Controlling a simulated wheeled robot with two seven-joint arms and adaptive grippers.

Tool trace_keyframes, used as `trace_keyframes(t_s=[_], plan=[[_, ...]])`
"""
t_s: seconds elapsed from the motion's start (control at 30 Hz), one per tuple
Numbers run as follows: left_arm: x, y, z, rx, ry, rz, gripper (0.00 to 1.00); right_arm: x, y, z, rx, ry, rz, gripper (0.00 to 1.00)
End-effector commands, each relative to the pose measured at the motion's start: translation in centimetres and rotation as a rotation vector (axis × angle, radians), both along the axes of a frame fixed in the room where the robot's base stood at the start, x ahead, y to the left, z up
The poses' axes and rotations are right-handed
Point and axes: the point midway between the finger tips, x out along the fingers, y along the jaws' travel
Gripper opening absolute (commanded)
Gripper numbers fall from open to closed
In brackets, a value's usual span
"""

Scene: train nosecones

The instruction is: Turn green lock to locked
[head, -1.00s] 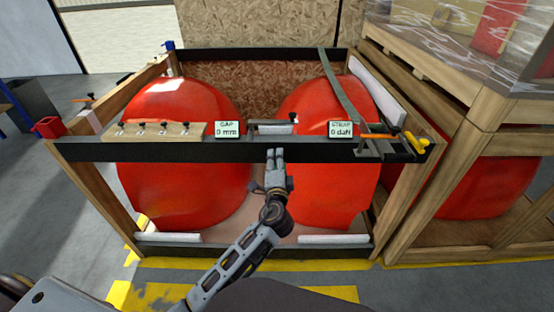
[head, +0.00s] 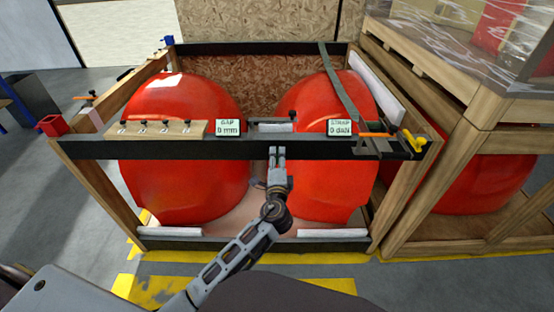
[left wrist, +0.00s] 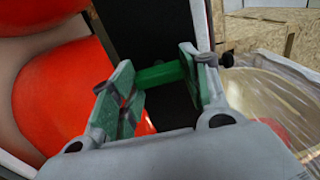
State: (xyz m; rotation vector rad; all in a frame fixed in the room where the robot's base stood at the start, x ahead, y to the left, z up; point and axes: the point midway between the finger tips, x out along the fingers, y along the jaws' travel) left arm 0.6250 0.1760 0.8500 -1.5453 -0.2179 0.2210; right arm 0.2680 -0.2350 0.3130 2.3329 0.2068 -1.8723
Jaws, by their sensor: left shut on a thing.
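My left gripper (head: 277,153) is at the front black beam (head: 200,149) of the crate, near the beam's middle. In the left wrist view its two fingers (left wrist: 158,80) stand on either side of a green bar-shaped lock handle (left wrist: 160,75), and are shut on it. The green lock does not show clearly in the head view, where the gripper covers that spot. No lock marking can be read. My right gripper is not in view.
Two red nosecones (head: 185,185) sit in the open crate behind the beam. The beam carries a gap display (head: 227,128) reading 0 mm, a strap display (head: 340,128) and a wooden block (head: 163,129). A wooden crate (head: 480,125) stands close on the right.

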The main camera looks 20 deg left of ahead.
Motion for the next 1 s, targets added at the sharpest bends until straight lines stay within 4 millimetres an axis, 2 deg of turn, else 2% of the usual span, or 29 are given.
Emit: trace_keyframes(t_s=[0.23, 0.27, 0.4, 0.77, 1.0], plan=[[0.0, -0.1, 0.0, 0.001, 0.000, -0.003, 0.22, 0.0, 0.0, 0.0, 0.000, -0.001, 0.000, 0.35], [0.0, -0.1, -0.1, 0.002, 0.001, -0.003, 0.50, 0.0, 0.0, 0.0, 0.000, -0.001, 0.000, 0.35], [0.0, -0.1, 0.0, 0.001, 0.000, -0.002, 0.68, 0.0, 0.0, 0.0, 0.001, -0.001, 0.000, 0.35], [0.0, 0.0, 0.0, 0.000, 0.000, 0.000, 0.68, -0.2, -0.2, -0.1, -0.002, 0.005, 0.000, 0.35], [0.0, 0.0, 1.2, -0.002, -0.002, 0.000, 0.68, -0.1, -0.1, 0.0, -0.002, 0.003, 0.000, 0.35]])
